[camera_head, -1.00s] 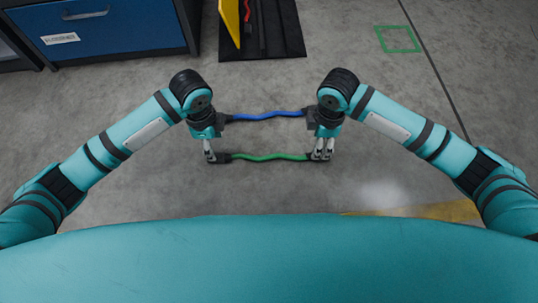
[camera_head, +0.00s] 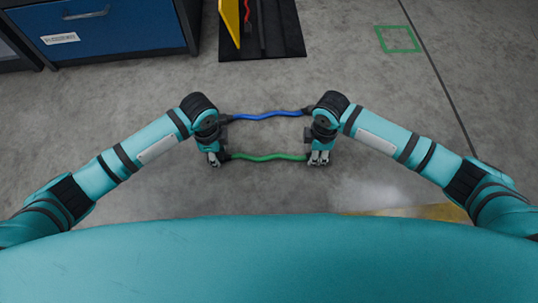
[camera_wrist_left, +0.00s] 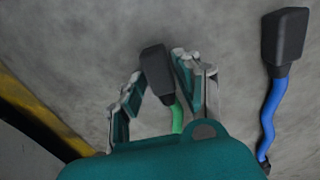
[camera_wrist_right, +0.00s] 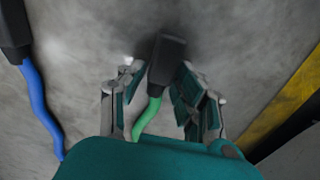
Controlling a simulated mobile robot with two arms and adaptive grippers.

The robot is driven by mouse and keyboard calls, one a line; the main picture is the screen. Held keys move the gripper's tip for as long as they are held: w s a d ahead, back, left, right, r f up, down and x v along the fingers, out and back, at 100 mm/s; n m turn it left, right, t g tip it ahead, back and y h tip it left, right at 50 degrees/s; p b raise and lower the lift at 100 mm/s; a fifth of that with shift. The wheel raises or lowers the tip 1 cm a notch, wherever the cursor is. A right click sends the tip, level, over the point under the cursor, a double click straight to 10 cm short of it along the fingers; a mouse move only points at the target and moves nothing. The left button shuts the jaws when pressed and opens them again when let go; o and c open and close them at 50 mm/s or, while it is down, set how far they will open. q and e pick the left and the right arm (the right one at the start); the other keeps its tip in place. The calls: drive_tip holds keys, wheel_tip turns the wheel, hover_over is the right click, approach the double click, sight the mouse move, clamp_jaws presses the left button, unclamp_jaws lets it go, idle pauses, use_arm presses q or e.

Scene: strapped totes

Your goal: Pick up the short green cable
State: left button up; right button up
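The short green cable (camera_head: 265,157) lies on the floor, running left to right between my two grippers. Its black left plug (camera_wrist_left: 157,72) is between the fingers of my left gripper (camera_wrist_left: 160,85), nearer the right-hand finger in the left wrist view. Its black right plug (camera_wrist_right: 166,58) is between the spread fingers of my right gripper (camera_wrist_right: 155,90). Both grippers are open around the cable ends, with gaps visible beside the plugs. In the head view, my left gripper (camera_head: 214,160) and my right gripper (camera_head: 319,159) cover the plugs.
A blue cable (camera_head: 267,115) lies parallel behind the green one, its plugs close to my wrists. A blue cabinet (camera_head: 120,30) and a black mat (camera_head: 262,45) with a yellow object (camera_head: 230,20) are farther back. The floor around is otherwise clear.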

use_arm(q)
clamp_jaws()
use_arm(e)
clamp_jaws()
